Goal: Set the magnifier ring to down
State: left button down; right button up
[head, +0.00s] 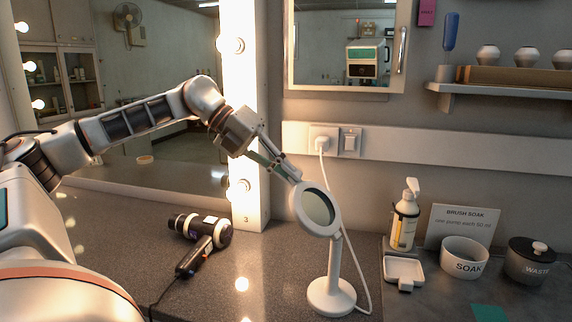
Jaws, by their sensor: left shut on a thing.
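The magnifier ring (318,208) is a white round frame with a greenish glass. It sits tilted at the top of a white stand (332,296) with a round base on the dark counter. My left gripper (293,178) reaches in from the upper left and is shut on the upper left edge of the ring. The fingertips partly cover that edge. My right gripper is not in view.
A black hair dryer (202,236) lies on the counter left of the stand. A white cord (359,255) runs from the wall socket (322,138) down behind the stand. A pump bottle (404,222), a SOAK bowl (464,258) and a WASTE pot (527,262) stand at the right.

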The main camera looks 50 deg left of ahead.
pick_arm(q)
jog(key=shift+a+f+h+p, duration=0.3)
jog(key=shift+a+f+p, duration=0.05)
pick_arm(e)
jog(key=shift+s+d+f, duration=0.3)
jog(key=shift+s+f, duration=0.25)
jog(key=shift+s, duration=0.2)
pick_arm(q)
jog(key=c, duration=2.2)
grip_release()
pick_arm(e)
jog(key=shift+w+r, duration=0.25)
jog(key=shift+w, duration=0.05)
